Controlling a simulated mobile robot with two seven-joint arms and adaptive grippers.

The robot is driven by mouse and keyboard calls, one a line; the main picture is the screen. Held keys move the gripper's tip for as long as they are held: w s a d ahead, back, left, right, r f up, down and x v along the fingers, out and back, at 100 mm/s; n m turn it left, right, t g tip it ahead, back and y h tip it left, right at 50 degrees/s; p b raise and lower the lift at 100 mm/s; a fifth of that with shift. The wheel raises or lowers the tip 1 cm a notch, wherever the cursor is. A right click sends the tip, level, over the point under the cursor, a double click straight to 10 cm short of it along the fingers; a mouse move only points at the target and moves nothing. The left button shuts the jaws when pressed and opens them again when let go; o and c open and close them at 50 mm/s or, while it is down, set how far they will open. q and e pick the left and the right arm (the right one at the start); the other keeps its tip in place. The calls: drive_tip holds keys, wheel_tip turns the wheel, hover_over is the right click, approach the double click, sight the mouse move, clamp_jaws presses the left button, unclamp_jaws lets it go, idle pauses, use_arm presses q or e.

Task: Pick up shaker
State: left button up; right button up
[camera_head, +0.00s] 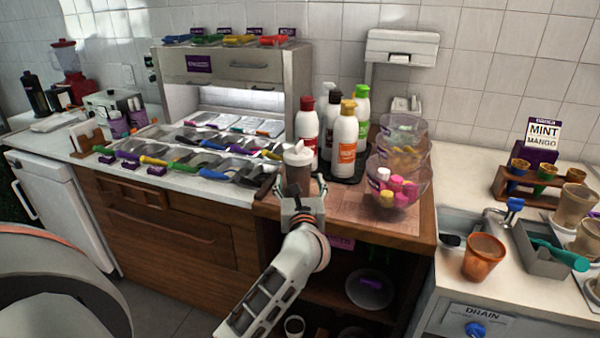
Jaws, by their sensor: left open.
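The shaker (299,171), brown and see-through with a white lid, stands upright on the wooden counter top, left of the sauce bottles. My left gripper (299,185) is open, with one dark finger on each side of the shaker's lower part. The gripper hides the shaker's base. I cannot tell whether the fingers touch it. My right gripper is not in view.
Several sauce bottles (344,143) stand on a dark tray close behind and right of the shaker. Clear stacked bowls (402,150) with colourful contents are further right. Topping bins with coloured scoop handles (210,172) are left. Bare wood (360,212) lies in front of the bowls.

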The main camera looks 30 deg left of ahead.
use_arm(q)
drive_tip(key=x, duration=0.4)
drive_tip(key=shift+a+r, duration=0.1)
drive_tip(key=c, duration=1.5)
drive_tip(key=shift+o, duration=0.2)
